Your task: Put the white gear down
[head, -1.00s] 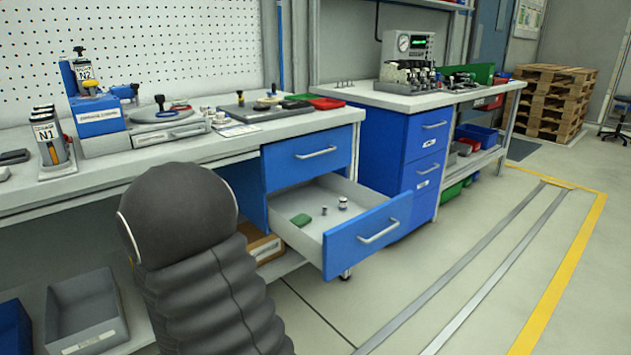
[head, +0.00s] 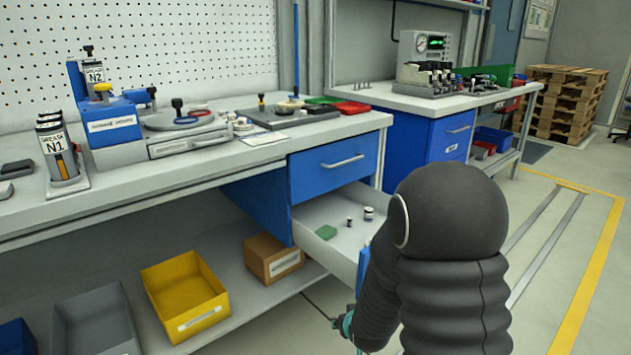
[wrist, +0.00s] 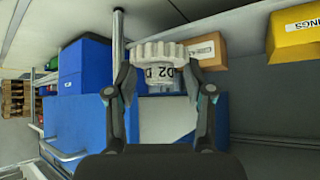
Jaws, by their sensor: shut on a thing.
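The gear is held in the air, in front of the blue drawer unit. In the head view my gripper (head: 343,322) shows only as a small teal part low in the middle, mostly behind my arm. The gear cannot be made out there.
An open drawer (head: 338,258) holds a green item and small metal parts. The workbench (head: 222,170) carries grease bottles, a blue box, a round fixture and a dark board. A yellow bin (head: 187,300), grey bin (head: 95,325) and cardboard box (head: 272,258) stand on the lower shelf.

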